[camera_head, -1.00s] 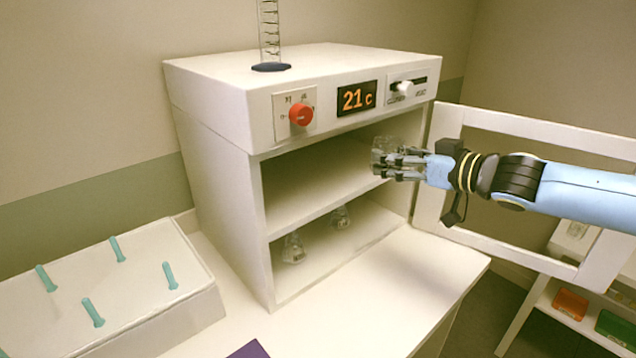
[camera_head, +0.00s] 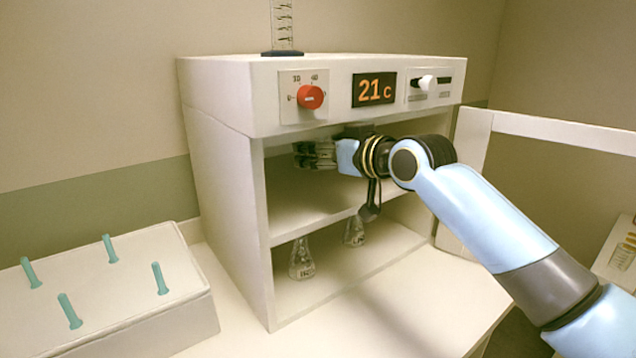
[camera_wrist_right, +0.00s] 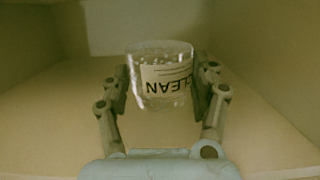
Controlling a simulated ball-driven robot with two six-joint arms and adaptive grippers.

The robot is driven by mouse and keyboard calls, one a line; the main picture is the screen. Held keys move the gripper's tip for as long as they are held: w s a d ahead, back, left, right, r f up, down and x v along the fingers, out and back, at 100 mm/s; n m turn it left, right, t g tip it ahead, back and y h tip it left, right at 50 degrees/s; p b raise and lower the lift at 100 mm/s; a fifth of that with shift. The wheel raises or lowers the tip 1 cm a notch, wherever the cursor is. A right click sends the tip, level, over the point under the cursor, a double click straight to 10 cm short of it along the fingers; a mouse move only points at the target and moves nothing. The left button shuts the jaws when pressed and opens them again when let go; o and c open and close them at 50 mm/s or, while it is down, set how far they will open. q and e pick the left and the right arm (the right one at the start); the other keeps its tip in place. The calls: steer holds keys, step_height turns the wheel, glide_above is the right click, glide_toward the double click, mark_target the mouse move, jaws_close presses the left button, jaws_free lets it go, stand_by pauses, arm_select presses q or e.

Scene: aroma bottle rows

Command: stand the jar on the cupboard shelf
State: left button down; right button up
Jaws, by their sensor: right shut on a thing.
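In the head view the fingers mostly hide the jar. Whether the jar touches the shelf I cannot tell. My left gripper is not in view.
Two glass flasks, one at left (camera_head: 302,260) and one at right (camera_head: 354,231), stand in the lower compartment. The open door frame (camera_head: 560,132) is at right. A white peg box (camera_head: 130,285) stands at left. A graduated cylinder (camera_head: 282,30) stands on the cupboard.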

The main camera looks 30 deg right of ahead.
mark_target(318, 201)
steer(key=shift+w+a+f, duration=0.1)
steer(key=shift+f, duration=0.5)
steer(key=shift+w+a+f, duration=0.1)
steer(key=shift+f, duration=0.45)
steer(key=shift+s+d+f, duration=0.1)
steer(key=shift+f, duration=0.25)
step_height(318, 201, down, 4)
steer(key=shift+r, duration=0.25)
steer(key=shift+f, duration=0.25)
steer(key=shift+f, duration=0.15)
steer(key=o, duration=1.2)
